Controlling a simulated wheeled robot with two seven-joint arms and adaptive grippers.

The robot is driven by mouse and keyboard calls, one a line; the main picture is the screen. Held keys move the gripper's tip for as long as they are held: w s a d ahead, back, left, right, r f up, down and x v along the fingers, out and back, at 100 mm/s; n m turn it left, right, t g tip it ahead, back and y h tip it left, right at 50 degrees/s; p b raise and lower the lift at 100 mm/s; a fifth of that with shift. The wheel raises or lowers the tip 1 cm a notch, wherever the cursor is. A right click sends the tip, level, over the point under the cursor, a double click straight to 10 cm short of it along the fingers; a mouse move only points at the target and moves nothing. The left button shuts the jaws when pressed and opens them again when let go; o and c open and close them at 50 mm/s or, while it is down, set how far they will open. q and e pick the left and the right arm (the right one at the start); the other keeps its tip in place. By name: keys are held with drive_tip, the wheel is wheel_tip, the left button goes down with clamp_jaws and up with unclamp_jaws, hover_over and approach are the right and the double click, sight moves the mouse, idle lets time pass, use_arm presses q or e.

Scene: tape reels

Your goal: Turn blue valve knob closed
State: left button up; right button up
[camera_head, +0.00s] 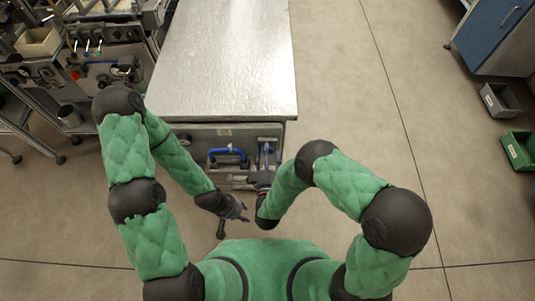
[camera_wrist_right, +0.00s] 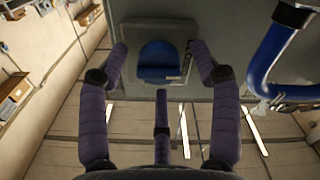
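A blue rounded knob (camera_wrist_right: 160,62) on a dark grey mount shows in the right wrist view, between and beyond the fingertips of my right gripper (camera_wrist_right: 160,60). The purple fingers are spread open, one on each side, with a third below. I see no clear contact with the knob. In the head view, my right gripper (camera_head: 262,180) is at the bench front, partly hidden by its own arm; I cannot pick out the knob there. My left gripper (camera_head: 236,209) is lower and left, away from the bench, with its fingers apart and apparently empty.
The metal-topped bench (camera_head: 226,60) has a blue curved handle (camera_head: 228,152) on its front. A thick blue bar (camera_wrist_right: 285,50) stands close right of the knob in the wrist view. Equipment shelves (camera_head: 95,60) stand left. A green bin (camera_head: 520,150) lies right; the floor between is clear.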

drive_tip(key=shift+r, duration=4.95)
drive_tip(key=shift+s, duration=0.1)
